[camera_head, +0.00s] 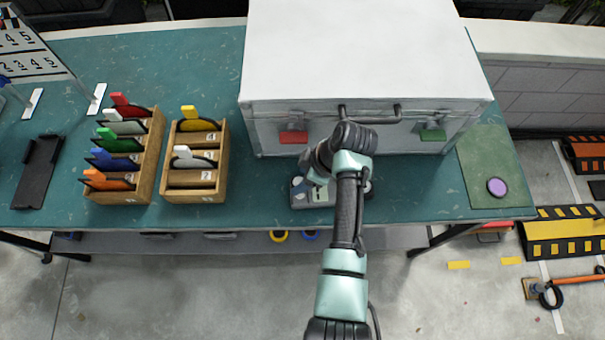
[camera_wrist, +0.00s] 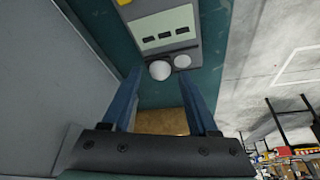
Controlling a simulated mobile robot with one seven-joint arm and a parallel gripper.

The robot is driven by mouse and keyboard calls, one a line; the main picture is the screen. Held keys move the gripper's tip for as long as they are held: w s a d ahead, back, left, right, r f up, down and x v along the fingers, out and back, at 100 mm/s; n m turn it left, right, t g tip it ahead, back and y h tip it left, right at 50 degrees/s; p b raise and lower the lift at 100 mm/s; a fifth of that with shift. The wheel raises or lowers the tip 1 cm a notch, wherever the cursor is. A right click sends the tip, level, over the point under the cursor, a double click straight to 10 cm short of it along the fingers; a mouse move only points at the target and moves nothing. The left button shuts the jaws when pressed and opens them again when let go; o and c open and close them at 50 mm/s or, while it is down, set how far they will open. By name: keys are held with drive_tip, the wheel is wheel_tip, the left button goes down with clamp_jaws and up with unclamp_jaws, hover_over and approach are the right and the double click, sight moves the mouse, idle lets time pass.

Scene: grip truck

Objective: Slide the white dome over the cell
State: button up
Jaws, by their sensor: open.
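A grey meter (camera_head: 312,197) lies on the green table in front of the white case, partly hidden by my arm in the head view. In the wrist view the meter (camera_wrist: 172,46) shows a pale panel with three dark slots. A white dome (camera_wrist: 161,70) sits at its near end. A flat pale disc (camera_wrist: 183,61), which looks like the cell, is just right of the dome; the dome appears beside it. My gripper (camera_wrist: 161,75) is open, its two blue fingers reaching toward either side of the dome. I cannot tell whether they touch it.
A large white case (camera_head: 360,55) stands close behind the meter. Two wooden racks (camera_head: 150,165) with coloured tabs and a black tray (camera_head: 37,170) are at left. A purple disc (camera_head: 497,187) lies on a green mat (camera_head: 490,150) at right. Table (camera_head: 265,190) is clear beside the meter.

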drive_tip(key=shift+c, duration=0.3)
clamp_jaws()
idle(1.1)
